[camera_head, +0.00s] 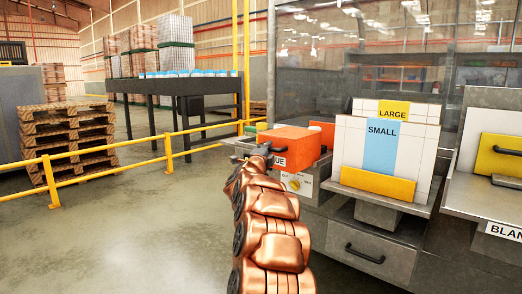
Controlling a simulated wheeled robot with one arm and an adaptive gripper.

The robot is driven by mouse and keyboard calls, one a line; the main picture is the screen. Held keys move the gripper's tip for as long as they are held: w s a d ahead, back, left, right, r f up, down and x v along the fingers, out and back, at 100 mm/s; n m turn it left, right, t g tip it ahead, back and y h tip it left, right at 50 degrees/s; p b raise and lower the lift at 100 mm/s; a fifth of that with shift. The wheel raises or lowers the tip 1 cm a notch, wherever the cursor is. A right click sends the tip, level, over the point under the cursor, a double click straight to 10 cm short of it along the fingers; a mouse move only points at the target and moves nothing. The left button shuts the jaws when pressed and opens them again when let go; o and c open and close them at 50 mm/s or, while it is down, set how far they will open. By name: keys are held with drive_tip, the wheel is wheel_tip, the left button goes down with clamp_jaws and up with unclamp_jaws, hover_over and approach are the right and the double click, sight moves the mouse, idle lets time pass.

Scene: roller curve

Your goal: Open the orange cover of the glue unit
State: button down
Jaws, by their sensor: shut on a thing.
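The orange cover (298,144) is a box-shaped lid on top of the glue unit (297,184), centre right, and looks down. A white label ending in "UE" is on its front, partly hidden by my arm. My copper arm rises from the bottom to the cover's left front corner. My gripper (260,150) is small and mostly hidden behind my own wrist there. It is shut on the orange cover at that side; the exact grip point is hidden.
White panels marked LARGE and SMALL stand in a yellow-fronted holder (378,184) right of the glue unit. A drawer (366,257) is below. A yellow railing (110,160) and pallets (68,140) are at left. The floor between is clear.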

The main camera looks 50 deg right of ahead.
drive_tip(key=shift+a+f, duration=0.1)
idle(0.3)
drive_tip(key=c, duration=1.1)
unclamp_jaws()
drive_tip(key=shift+a, duration=0.1)
drive_tip(key=v, duration=1.1)
drive_tip(key=shift+s+a, duration=0.2)
drive_tip(key=shift+a, duration=0.15)
drive_tip(key=shift+a, duration=0.1)
